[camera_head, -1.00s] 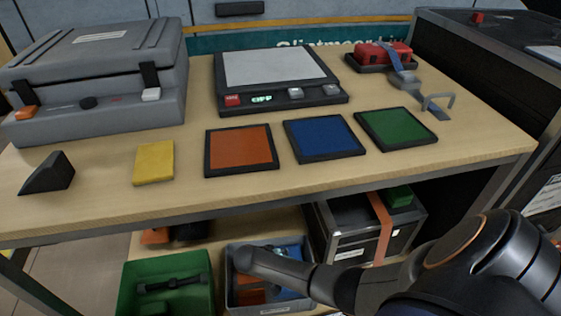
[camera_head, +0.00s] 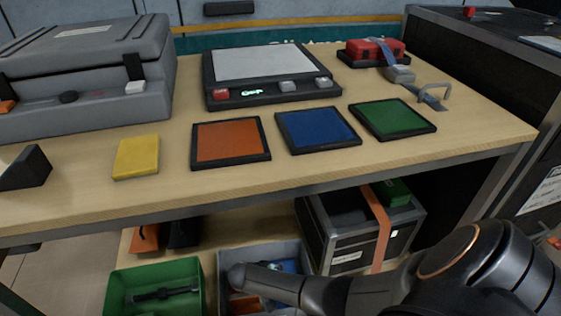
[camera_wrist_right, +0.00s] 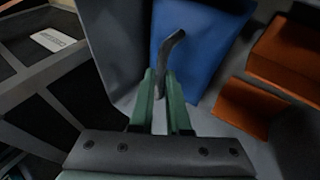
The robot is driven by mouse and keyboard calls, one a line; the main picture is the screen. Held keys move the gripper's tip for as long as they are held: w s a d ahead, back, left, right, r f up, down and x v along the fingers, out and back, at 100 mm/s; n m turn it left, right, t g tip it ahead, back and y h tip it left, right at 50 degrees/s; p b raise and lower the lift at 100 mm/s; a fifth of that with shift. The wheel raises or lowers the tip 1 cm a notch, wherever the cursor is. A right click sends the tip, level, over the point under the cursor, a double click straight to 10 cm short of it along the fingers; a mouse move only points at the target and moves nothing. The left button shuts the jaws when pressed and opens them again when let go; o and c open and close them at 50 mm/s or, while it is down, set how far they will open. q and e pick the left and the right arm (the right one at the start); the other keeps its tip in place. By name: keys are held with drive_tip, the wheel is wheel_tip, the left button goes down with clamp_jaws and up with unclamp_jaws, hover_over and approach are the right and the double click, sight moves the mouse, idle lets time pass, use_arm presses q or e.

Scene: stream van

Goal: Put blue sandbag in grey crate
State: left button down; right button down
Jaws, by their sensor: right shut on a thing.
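The grey crate (camera_head: 262,250) stands on the lower shelf under the table. The blue sandbag (camera_head: 291,266) is inside it, partly covered by my right arm; it also shows large in the right wrist view (camera_wrist_right: 205,55), with a dark strap handle (camera_wrist_right: 172,55). My right gripper (camera_wrist_right: 166,84) reaches down into the crate, its fingers close together on the strap handle. In the head view my right arm hides the gripper. Whether the bag touches the crate floor I cannot tell. My left gripper is out of view.
Orange blocks (camera_wrist_right: 250,105) lie in the grey crate beside the bag. A green crate (camera_head: 120,288) stands to its left, and a black case with an orange strap (camera_head: 377,225) to its right. The table edge (camera_head: 270,196) overhangs the shelf.

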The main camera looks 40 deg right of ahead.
drive_tip(key=shift+f, duration=0.1)
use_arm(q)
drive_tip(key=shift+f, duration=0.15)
use_arm(e)
drive_tip(key=c, duration=0.9)
unclamp_jaws()
use_arm(q)
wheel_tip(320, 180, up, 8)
drive_tip(key=p, duration=0.6)
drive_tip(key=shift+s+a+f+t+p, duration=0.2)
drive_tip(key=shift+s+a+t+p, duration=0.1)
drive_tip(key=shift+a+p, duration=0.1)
use_arm(e)
drive_tip(key=v, duration=1.2)
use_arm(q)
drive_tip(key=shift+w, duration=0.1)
